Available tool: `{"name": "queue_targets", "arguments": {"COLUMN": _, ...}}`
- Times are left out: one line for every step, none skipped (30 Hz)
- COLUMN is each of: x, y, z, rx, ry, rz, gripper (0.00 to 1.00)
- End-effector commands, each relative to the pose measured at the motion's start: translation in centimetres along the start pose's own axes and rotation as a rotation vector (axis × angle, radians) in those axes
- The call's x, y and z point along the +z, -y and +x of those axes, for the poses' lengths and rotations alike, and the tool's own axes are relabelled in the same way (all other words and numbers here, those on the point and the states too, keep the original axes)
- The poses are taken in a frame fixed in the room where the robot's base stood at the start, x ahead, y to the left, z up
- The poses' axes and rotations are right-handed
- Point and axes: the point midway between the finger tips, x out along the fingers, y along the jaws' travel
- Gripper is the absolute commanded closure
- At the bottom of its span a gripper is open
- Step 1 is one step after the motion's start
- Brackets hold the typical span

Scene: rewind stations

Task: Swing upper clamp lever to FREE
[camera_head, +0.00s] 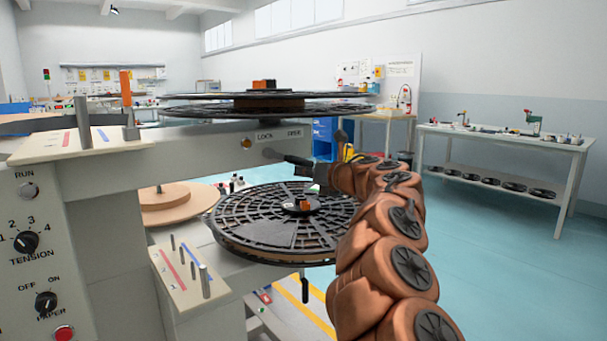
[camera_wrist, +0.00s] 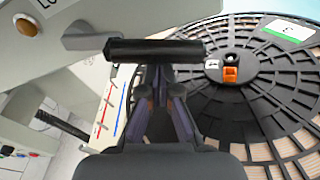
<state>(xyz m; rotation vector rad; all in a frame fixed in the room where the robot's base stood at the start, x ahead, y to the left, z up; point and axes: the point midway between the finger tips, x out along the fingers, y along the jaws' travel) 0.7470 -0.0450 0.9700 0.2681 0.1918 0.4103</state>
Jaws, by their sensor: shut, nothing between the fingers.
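The upper clamp lever (camera_head: 287,157) is a dark bar under the LOCK sign on the upper grey arm of the machine, reaching right toward my gripper. In the wrist view its black handle (camera_wrist: 153,49) lies crosswise right ahead of my gripper (camera_wrist: 158,74), with its pivot to the left. My gripper is shut and empty, its fingertips partly hidden by the handle. I cannot tell whether they touch it. In the head view my arm covers most of my gripper. The sign (camera_head: 279,135) reads LOCK on the left; its right word is too small to read surely.
The upper reel (camera_head: 190,97) is above the lever and the lower reel (camera_head: 262,216) is below it; the lower one also fills the right of the wrist view (camera_wrist: 270,95). Another dark lever (camera_head: 305,288) hangs under the lower arm. Open floor (camera_head: 480,260) lies right.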

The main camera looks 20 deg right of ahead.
Motion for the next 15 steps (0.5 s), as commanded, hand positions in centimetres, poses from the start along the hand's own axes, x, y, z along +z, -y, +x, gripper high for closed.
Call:
{"name": "queue_targets", "arguments": {"x": -1.0, "y": 0.0, "z": 0.3, "rx": 0.002, "ry": -0.003, "rz": -0.001, "gripper": 1.0}}
{"name": "queue_targets", "arguments": {"x": -1.4, "y": -0.1, "z": 0.5, "rx": 0.003, "ry": -0.004, "rz": -0.001, "gripper": 1.0}}
{"name": "queue_targets", "arguments": {"x": -2.0, "y": -0.1, "z": 0.7, "rx": 0.004, "ry": -0.005, "rz": -0.001, "gripper": 1.0}}
{"name": "queue_targets", "arguments": {"x": -2.4, "y": -0.2, "z": 0.8, "rx": 0.005, "ry": -0.006, "rz": -0.001, "gripper": 1.0}}
{"name": "queue_targets", "arguments": {"x": -2.9, "y": -0.3, "z": 1.0, "rx": 0.005, "ry": -0.007, "rz": -0.002, "gripper": 1.0}}
{"name": "queue_targets", "arguments": {"x": -3.5, "y": -0.3, "z": 1.2, "rx": 0.006, "ry": -0.008, "rz": -0.002, "gripper": 1.0}}
{"name": "queue_targets", "arguments": {"x": -4.0, "y": -0.4, "z": 1.4, "rx": 0.007, "ry": -0.008, "rz": -0.002, "gripper": 1.0}}
{"name": "queue_targets", "arguments": {"x": -4.4, "y": -0.5, "z": 1.6, "rx": 0.008, "ry": -0.009, "rz": -0.002, "gripper": 1.0}}
{"name": "queue_targets", "arguments": {"x": -3.7, "y": -0.6, "z": 1.0, "rx": 0.005, "ry": -0.009, "rz": -0.002, "gripper": 1.0}}
{"name": "queue_targets", "arguments": {"x": -3.6, "y": -0.6, "z": 0.5, "rx": 0.006, "ry": -0.009, "rz": -0.002, "gripper": 1.0}}
{"name": "queue_targets", "arguments": {"x": -3.6, "y": -0.6, "z": 0.2, "rx": 0.006, "ry": -0.01, "rz": -0.001, "gripper": 1.0}}
{"name": "queue_targets", "arguments": {"x": -3.6, "y": -0.5, "z": -0.4, "rx": 0.005, "ry": -0.01, "rz": 0.0, "gripper": 1.0}}
{"name": "queue_targets", "arguments": {"x": -3.5, "y": -0.5, "z": -0.8, "rx": 0.003, "ry": -0.009, "rz": 0.0, "gripper": 1.0}}
{"name": "queue_targets", "arguments": {"x": -3.5, "y": -0.5, "z": -1.1, "rx": 0.003, "ry": -0.008, "rz": -0.002, "gripper": 1.0}}
{"name": "queue_targets", "arguments": {"x": -3.4, "y": -0.6, "z": -1.6, "rx": 0.003, "ry": -0.007, "rz": -0.003, "gripper": 1.0}}
